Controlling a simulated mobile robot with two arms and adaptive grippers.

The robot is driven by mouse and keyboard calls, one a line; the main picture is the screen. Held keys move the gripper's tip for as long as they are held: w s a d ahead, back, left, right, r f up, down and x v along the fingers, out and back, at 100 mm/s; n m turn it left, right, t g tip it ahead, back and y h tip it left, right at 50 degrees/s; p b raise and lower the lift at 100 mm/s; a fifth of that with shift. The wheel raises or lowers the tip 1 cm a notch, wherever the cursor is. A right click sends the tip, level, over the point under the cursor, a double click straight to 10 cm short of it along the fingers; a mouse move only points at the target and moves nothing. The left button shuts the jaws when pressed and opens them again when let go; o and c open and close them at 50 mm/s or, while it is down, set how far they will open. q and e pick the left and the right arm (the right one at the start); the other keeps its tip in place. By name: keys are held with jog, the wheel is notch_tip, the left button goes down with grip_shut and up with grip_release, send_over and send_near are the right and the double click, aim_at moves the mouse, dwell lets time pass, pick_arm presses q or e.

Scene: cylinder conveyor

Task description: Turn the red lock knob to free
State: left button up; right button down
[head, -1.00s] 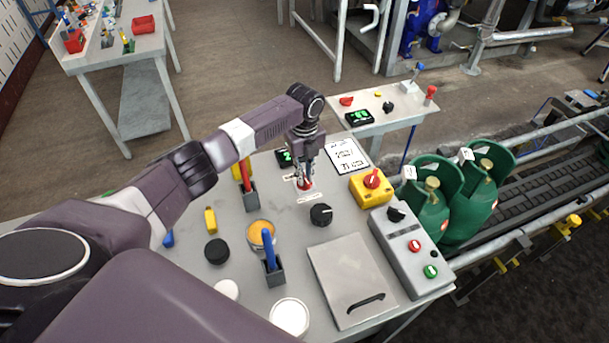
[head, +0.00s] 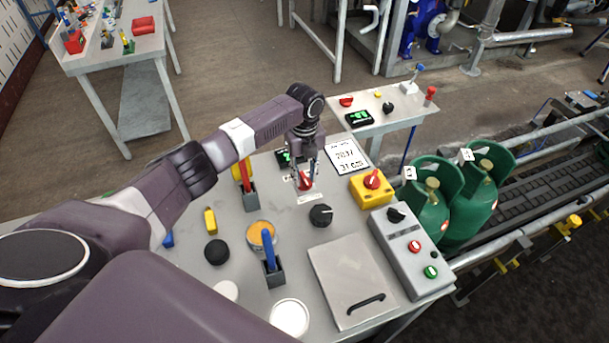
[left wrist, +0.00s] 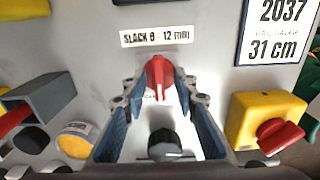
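A small red knob (head: 306,182) sits on a pale label plate on the grey table, below my left gripper (head: 304,172). In the left wrist view the red knob (left wrist: 159,76) stands between the blue-padded fingertips of my left gripper (left wrist: 159,87), with its grip pointing roughly up the picture. The fingers are spread, with a gap to the knob on both sides. The lettering around the knob is mostly hidden. A second red knob (head: 373,179) sits on a yellow box (head: 371,194) to the right. My right gripper is not in view.
A black knob (head: 321,215) stands close in front of the red one. A blue-handled lever (head: 269,250), a red-handled lever (head: 248,180) and a grey button box (head: 410,255) stand around it. A printed card (head: 346,155) lies behind. Green gas cylinders (head: 480,200) stand right of the table.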

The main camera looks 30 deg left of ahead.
aim_at(305, 178)
pick_arm(q)
notch_tip(305, 178, up, 12)
dwell(0.7)
jog(key=shift+f, duration=0.1)
dwell(0.3)
